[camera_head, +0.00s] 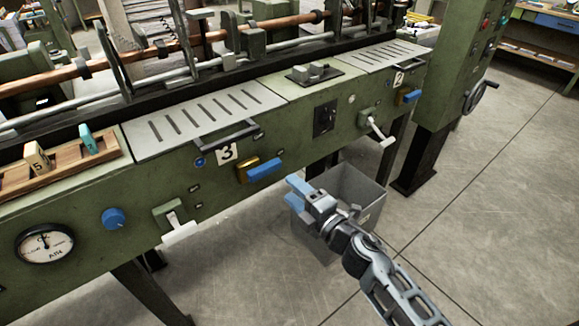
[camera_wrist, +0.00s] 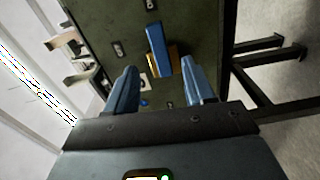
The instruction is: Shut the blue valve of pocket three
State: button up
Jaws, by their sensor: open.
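The pocket three valve has a blue handle (camera_head: 265,171) on a brass body (camera_head: 247,168), mounted on the front of the green machine, right of the "3" label (camera_head: 227,152). The handle lies roughly along the machine's front. My gripper (camera_head: 294,191) is open and empty, just right of the handle and apart from it in the head view. In the wrist view, the blue handle (camera_wrist: 156,46) and brass body (camera_wrist: 176,56) show ahead, beyond the gap between my two blue fingers (camera_wrist: 160,80).
A grey bin (camera_head: 352,190) stands on the floor behind my gripper. A white lever (camera_head: 179,230), a blue knob (camera_head: 113,218) and a gauge (camera_head: 44,243) sit further left. Another blue valve handle (camera_head: 411,96) is by the "2" label. A black handle (camera_head: 228,136) juts out above.

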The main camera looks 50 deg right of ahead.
aim_at(277, 167)
jog(key=shift+n, duration=0.3)
jog(key=shift+s+d+p+x, duration=0.1)
jog(key=shift+d+x, duration=0.2)
jog(key=shift+x, duration=1.2)
jog(key=shift+s+d+p+x, duration=0.1)
jog(key=shift+d+x, duration=0.15)
jog(key=shift+x, duration=1.3)
jog(key=shift+d+p+x, duration=0.1)
jog(key=shift+d+x, duration=0.2)
jog(key=shift+x, duration=1.2)
grip_shut()
